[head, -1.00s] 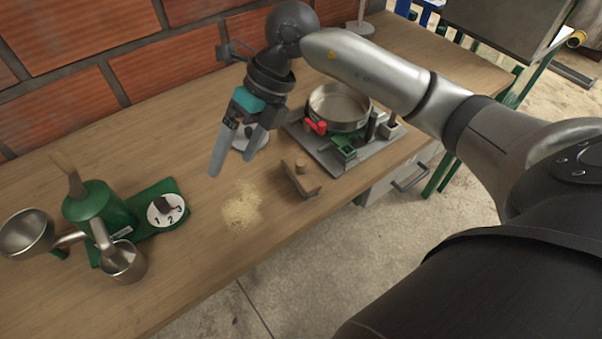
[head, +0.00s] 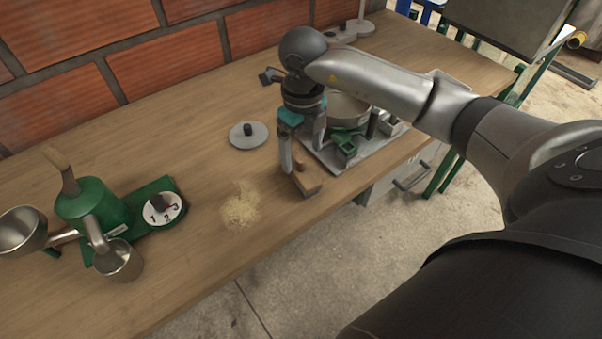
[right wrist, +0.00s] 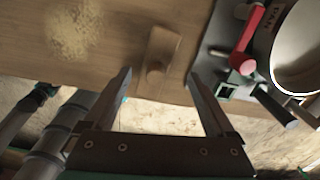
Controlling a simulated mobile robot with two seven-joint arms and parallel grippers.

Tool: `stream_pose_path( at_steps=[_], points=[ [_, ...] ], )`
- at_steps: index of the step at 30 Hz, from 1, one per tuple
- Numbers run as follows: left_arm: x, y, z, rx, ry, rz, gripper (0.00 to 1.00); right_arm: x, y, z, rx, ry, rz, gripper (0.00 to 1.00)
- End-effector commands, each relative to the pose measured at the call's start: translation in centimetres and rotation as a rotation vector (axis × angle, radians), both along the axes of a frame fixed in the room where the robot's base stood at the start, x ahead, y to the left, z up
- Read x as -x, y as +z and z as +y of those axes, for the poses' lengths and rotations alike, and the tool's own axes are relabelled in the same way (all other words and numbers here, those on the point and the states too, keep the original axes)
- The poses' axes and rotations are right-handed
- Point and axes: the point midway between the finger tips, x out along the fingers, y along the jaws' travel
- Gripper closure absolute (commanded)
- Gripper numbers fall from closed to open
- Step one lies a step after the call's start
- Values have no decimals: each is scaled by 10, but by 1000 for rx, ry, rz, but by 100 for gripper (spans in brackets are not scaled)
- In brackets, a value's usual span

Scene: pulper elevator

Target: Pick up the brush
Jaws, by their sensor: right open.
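The brush (head: 307,182) is a small wooden block with a round knob handle. It lies on the wooden table near the front edge, between a pile of pale grounds (head: 240,207) and the grey platform. My right gripper (head: 301,166) is open, its fingers pointing down over the brush and partly hiding it. In the right wrist view the brush (right wrist: 161,48) shows ahead of the gap between the open fingertips (right wrist: 160,74), with its knob near that gap. The gripper does not hold it. My left gripper is not in view.
A green machine with a numbered dial (head: 163,207) and metal cups stands at the left. A grey round lid (head: 248,138) lies behind the brush. A grey platform (head: 335,163) with a metal pan and green parts is close on the right. A brick wall (head: 170,67) runs behind.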

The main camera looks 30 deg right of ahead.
Motion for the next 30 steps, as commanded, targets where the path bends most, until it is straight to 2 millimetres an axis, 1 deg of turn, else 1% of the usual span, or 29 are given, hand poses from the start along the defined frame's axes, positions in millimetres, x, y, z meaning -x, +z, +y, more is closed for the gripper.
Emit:
stream_pose_path(
  at_steps=[5,7,12,15,22,23,30],
  points=[
    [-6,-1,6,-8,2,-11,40,1,-9,1,-2,1,1,10],
    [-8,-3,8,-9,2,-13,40,2,-16,3,-3,2,2,10],
    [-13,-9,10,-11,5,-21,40,5,-43,6,-3,1,3,10],
    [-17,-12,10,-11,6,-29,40,4,-54,6,-2,1,1,10],
    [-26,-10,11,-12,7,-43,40,4,-55,6,-1,1,-2,10],
    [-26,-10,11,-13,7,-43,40,4,-55,6,-1,1,-2,12],
    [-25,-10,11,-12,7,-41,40,4,-55,6,-1,1,-1,39]
  ],
)
